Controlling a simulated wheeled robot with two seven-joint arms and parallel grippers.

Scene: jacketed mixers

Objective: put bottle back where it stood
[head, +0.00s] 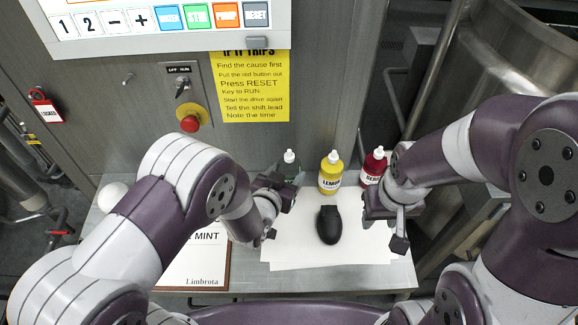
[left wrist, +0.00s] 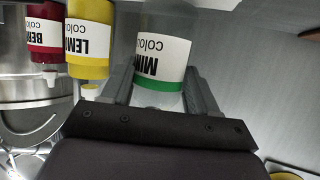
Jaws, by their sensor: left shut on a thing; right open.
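The mint bottle (head: 289,158) has a white cap and shows green. In the head view it stands at the left of a row of bottles, its lower part hidden by my left gripper (head: 277,190). In the left wrist view the mint bottle (left wrist: 163,60) appears upside down, with a white label and a green band between the two fingers. My left gripper is shut on it. I cannot tell whether its base touches the counter. My right gripper (head: 388,216) is open and empty, in front of the red bottle (head: 374,165).
A yellow lemon bottle (head: 330,174) stands between the mint and red bottles. A black rounded object (head: 329,225) lies on white paper (head: 288,245). A framed sheet (head: 195,270) lies left of it. A control panel with a red button (head: 190,123) rises behind.

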